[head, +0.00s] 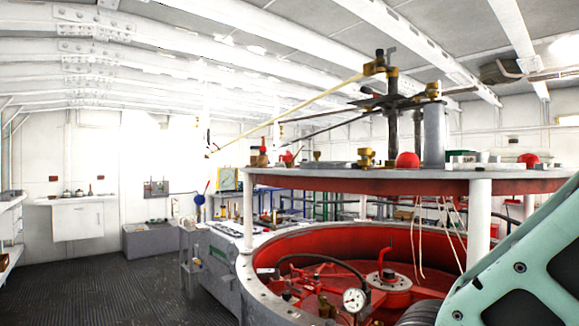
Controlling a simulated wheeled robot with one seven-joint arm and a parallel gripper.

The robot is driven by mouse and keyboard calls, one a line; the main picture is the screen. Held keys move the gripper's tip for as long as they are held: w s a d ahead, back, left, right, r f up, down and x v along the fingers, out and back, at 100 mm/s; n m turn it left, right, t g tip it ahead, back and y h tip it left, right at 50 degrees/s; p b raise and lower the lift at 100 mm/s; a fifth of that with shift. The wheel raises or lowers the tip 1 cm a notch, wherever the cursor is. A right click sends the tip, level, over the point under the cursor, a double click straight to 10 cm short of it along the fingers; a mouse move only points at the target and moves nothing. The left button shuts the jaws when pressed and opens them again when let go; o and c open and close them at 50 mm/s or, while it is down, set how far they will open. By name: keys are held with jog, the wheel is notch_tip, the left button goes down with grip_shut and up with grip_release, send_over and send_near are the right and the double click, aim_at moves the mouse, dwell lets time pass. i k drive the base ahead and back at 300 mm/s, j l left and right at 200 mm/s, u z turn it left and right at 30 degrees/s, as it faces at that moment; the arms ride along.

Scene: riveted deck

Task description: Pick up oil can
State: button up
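I cannot pick out an oil can with certainty. Small brass and red items (289,157) stand at the left end of the round raised platform (350,180), too small to identify. A red dome-shaped item (408,160) and a grey cylinder (434,135) stand farther right on that platform. Small dark items also sit on the white wall cabinet at the far left, too small to name. My gripper is not in view. A pale green arm link of mine fills the lower right corner.
A big round red-lined basin (310,245) with a gauge (354,300) and pipes takes up the right foreground. The white wall cabinet (78,220) hangs at far left. The dark ribbed floor (90,285) is clear at left.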

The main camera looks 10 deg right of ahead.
aim_at(288, 157)
jog(key=i+j+u, duration=0.4)
jog(key=i, duration=0.2)
jog(key=i+u, duration=0.4)
jog(key=i, duration=2.15)
jog(key=i+j+z, duration=0.1)
jog(key=i+z, duration=0.2)
jog(key=i, duration=0.2)
jog(key=i+j+z, duration=0.3)
jog(key=i, duration=0.2)
jog(key=i+j+z, duration=0.3)
jog(key=i, duration=0.15)
